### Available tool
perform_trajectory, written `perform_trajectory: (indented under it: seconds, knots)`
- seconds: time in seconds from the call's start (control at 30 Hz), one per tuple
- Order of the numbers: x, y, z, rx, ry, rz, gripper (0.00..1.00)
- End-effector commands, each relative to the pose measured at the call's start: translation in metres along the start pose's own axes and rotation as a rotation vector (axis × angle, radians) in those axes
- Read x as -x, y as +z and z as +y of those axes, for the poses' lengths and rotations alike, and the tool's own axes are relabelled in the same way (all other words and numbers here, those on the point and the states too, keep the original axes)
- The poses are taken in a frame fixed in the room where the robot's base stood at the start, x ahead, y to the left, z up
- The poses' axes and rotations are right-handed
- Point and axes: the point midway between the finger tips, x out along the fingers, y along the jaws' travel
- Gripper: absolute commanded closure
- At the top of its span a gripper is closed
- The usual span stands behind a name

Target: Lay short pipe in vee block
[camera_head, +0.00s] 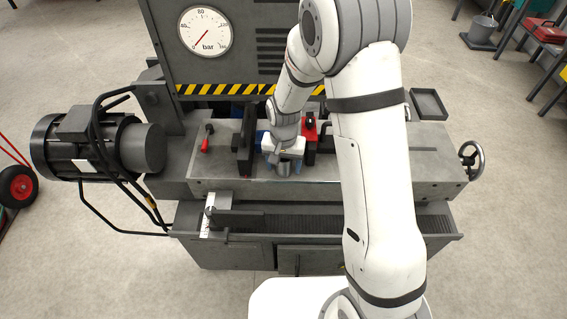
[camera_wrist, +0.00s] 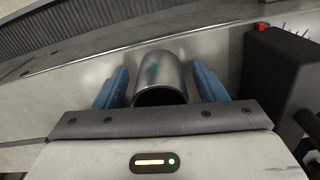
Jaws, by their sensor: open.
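A short grey metal pipe (camera_wrist: 163,72) lies between the two blue fingers of my gripper (camera_wrist: 160,66) in the wrist view. Its dark open end faces the camera, and a gap shows on each side, so the fingers are open around it without gripping it. In the head view my gripper (camera_head: 283,162) is low over the grey machine bed, and the pipe (camera_head: 282,170) shows just below it. I cannot make out a vee block for certain; parts behind my gripper and arm are hidden.
A dark upright block (camera_wrist: 275,70) stands close to the right of the fingers in the wrist view. In the head view a dark plate (camera_head: 246,143) and a red fixture (camera_head: 310,132) flank my gripper. A red-handled lever (camera_head: 207,138) is left. The front bed (camera_head: 225,184) has bare room.

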Motion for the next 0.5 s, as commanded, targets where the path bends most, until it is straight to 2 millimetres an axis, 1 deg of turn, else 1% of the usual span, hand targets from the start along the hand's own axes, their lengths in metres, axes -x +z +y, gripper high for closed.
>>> perform_trajectory:
  seconds: [0.17,0.27,0.37,0.5]
  knots:
    - [0.003,0.0,0.0,-0.001,0.0,0.0,0.35]
    - [0.011,-0.001,0.0,-0.001,-0.002,0.003,0.35]
    - [0.029,-0.001,0.0,-0.001,-0.003,0.005,0.35]
    - [0.06,-0.001,0.0,-0.001,-0.003,0.005,0.35]
